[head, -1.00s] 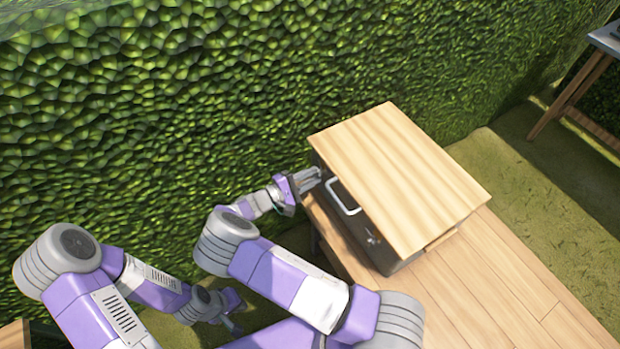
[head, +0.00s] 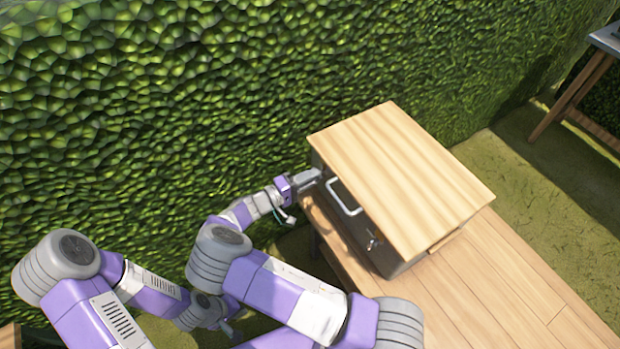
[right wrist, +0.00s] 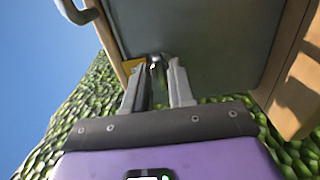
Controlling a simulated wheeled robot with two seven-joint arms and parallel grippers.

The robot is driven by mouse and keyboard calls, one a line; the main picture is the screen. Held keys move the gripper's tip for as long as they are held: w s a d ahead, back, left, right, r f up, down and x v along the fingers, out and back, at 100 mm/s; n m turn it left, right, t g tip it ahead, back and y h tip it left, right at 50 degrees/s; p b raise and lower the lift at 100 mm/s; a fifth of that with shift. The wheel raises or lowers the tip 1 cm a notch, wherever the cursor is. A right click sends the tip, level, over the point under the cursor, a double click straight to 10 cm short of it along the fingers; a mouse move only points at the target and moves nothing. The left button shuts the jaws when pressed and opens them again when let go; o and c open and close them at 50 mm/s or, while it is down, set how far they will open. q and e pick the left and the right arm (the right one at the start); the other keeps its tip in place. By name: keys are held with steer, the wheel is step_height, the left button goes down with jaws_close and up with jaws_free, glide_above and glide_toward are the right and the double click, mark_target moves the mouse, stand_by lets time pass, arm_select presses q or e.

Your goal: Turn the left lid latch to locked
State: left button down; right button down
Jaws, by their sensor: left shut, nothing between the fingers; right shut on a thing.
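A dark grey box with a pale wooden lid (head: 405,175) stands on a wooden table. My right gripper (head: 318,175) is at the left end of the box's front side, under the lid's edge. In the right wrist view its fingers (right wrist: 157,75) are shut on a small metal latch (right wrist: 155,60) near the box's edge. The fingers hide most of this left latch, so its turn position cannot be told. Another latch (head: 372,242) sits at the right end of the front. My left gripper (head: 226,326) hangs low at the left, shut and empty, away from the box.
A light metal handle (head: 343,198) sticks out of the box's front, close to the right gripper. The wooden table top (head: 500,275) is bare right of the box. A green hedge (head: 180,110) stands behind. Another table (head: 590,70) is at the far right.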

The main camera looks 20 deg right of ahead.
stand_by(0.3)
steer(key=c, duration=1)
jaws_free()
steer(key=shift+w, duration=0.1)
steer(key=s+a+p, duration=0.1)
steer(key=a, duration=0.6)
steer(key=shift+a, duration=0.25)
